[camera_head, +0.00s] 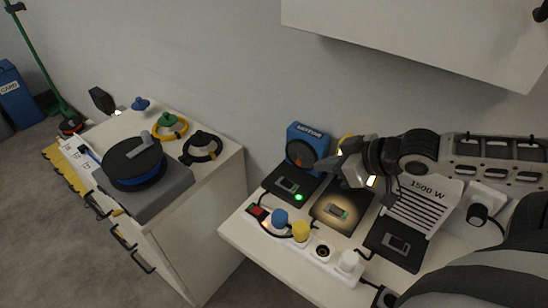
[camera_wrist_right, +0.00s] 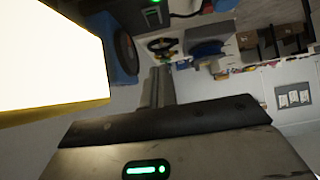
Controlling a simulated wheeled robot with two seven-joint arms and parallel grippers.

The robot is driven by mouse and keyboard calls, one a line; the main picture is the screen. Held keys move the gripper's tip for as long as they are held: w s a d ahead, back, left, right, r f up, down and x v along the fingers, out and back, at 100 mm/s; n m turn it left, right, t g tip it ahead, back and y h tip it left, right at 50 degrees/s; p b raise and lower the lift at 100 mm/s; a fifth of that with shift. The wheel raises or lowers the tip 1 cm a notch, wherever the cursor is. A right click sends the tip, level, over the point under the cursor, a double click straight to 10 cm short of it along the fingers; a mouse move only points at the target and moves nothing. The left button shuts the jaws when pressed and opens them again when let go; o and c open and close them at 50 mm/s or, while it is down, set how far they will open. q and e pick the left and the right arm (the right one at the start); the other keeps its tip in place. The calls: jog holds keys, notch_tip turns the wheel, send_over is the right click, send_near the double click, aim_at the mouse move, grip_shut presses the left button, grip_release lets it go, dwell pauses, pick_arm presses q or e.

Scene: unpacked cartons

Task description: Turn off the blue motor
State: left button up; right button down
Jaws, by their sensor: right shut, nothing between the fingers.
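The blue motor (camera_head: 308,148) stands at the back left of the white table, against the wall. A black switch pad (camera_head: 285,186) with a grey rocker lies in front of it, and its green light is lit. In the wrist view the motor (camera_wrist_right: 124,48) is partly cut by a bright white face. My right gripper (camera_head: 350,172) is shut and empty, pointing left, above a second black pad (camera_head: 334,210) just right of the motor. It looks apart from the motor's pad. In the wrist view its fingers (camera_wrist_right: 160,86) show at the middle. My left gripper is out of view.
A power strip (camera_head: 318,266) with a red switch and blue, yellow and white plugs runs along the table's front. A yellow device (camera_head: 345,141) is partly hidden behind my gripper. A 1500 W heater (camera_head: 424,203) and another pad (camera_head: 398,243) stand at right.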

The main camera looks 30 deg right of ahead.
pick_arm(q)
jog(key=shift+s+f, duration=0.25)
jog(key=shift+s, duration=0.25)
pick_arm(e)
jog(key=shift+s, duration=0.1)
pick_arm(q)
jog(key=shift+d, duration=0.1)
pick_arm(e)
send_over(291, 187)
notch_tip(291, 187, down, 6)
jog(key=shift+s+d+r, duration=0.1)
notch_tip(291, 187, down, 3)
jog(key=shift+r, duration=0.1)
jog(key=shift+f, duration=0.75)
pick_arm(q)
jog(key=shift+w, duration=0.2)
